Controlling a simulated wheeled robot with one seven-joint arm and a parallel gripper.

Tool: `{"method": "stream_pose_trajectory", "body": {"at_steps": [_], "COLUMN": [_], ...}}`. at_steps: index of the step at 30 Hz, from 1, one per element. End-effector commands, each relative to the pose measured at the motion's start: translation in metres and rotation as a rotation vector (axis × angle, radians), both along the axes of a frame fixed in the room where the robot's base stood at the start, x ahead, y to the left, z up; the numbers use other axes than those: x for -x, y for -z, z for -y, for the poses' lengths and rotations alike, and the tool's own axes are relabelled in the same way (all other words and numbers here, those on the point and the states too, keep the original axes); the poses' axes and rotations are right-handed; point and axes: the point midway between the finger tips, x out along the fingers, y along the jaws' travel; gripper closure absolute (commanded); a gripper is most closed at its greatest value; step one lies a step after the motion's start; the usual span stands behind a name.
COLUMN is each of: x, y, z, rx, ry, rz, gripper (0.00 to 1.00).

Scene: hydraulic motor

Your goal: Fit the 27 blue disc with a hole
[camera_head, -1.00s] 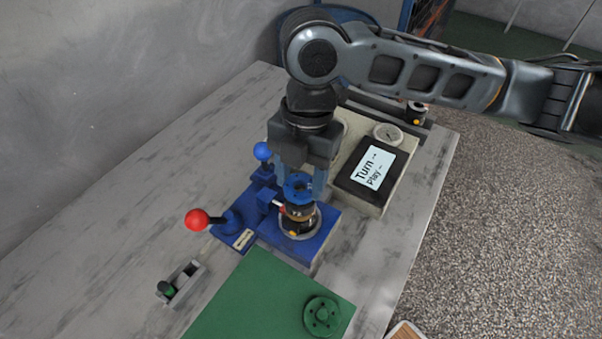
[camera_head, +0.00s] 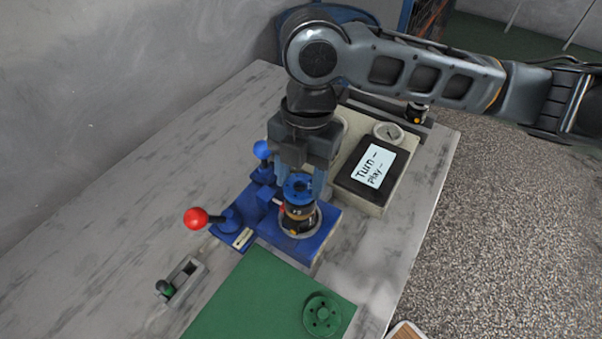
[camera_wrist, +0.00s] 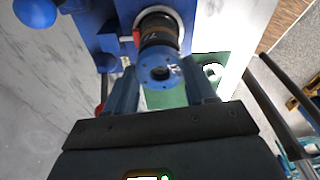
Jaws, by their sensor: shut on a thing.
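The blue disc with a hole (camera_head: 298,186) is between the fingers of my gripper (camera_head: 300,184), which is shut on it. It is right above the dark motor stack (camera_head: 299,220), which stands upright in the blue fixture (camera_head: 325,232). The wrist view shows the disc (camera_wrist: 160,72) with its central hole and small holes around it, between the fingertips of my gripper (camera_wrist: 163,90). The stack (camera_wrist: 158,35) is just beyond it. I cannot tell whether the disc touches the stack.
A red-knobbed lever (camera_head: 196,218) and a blue ball knob (camera_head: 262,150) stand left of the fixture. A box with a screen (camera_head: 371,167) is close on the right. A green mat (camera_head: 245,295) with a green disc (camera_head: 322,316) lies in front. The left tabletop is mostly clear.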

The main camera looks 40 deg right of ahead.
Motion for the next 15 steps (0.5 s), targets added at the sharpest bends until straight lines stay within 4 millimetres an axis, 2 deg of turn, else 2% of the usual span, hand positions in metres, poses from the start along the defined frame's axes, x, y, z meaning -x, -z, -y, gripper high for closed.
{"method": "stream_pose_trajectory", "body": {"at_steps": [15], "x": [0.0000], "y": [0.0061], "z": [0.0001], "rx": [0.000], "ry": [0.000], "rz": [0.000], "gripper": [0.84]}}
